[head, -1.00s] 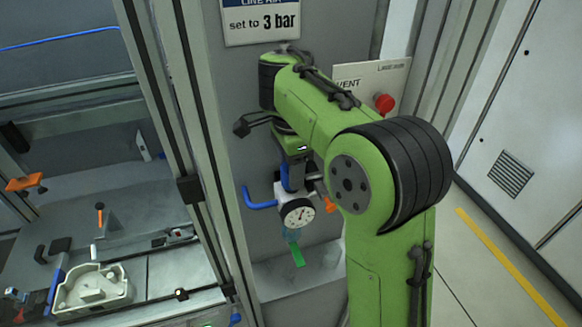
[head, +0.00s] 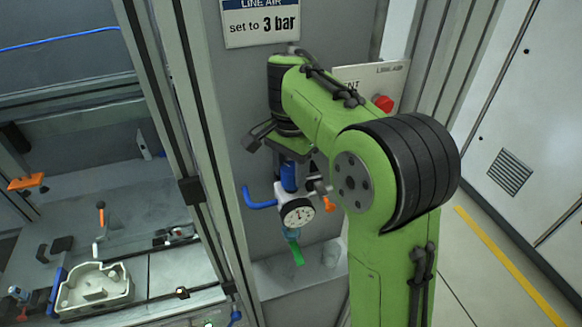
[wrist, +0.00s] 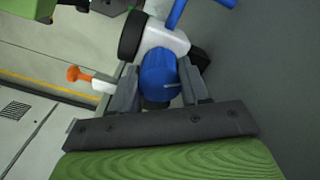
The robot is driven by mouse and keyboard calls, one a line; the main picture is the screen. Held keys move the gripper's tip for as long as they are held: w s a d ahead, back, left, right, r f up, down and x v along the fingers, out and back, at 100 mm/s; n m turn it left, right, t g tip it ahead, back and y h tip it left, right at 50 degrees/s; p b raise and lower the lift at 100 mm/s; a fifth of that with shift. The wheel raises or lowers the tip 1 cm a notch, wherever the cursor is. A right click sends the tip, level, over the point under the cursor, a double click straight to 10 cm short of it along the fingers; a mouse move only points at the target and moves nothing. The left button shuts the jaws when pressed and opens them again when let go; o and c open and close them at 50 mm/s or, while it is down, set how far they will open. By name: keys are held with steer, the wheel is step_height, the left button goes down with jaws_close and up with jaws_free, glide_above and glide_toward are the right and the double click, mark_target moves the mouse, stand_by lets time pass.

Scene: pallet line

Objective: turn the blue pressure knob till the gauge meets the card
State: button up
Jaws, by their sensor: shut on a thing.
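The blue pressure knob (head: 289,177) tops the white regulator on the grey panel; it also shows in the wrist view (wrist: 160,77), between the fingers. My gripper (wrist: 160,88) is shut on the knob from above. The round gauge (head: 298,213) sits on the regulator's front, below the knob. It has a white dial and dark rim, but its needle is too small to read surely. The card (head: 262,20) above reads "set to 3 bar". In the wrist view the gauge (wrist: 130,36) shows only its dark side.
An orange-handled valve (head: 328,204) is just right of the gauge. A blue hose (head: 261,204) leaves the regulator to the left. A red button (head: 383,103) is on a plate behind my arm. An aluminium post (head: 192,160) stands left of the panel.

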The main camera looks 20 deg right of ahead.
mark_target(291, 168)
steer(key=o, duration=1.1)
steer(key=shift+c, duration=0.2)
steer(key=shift+r, duration=0.1)
step_height(291, 168, up, 8)
steer(key=p, duration=0.7)
step_height(291, 168, up, 8)
steer(key=shift+f, duration=0.2)
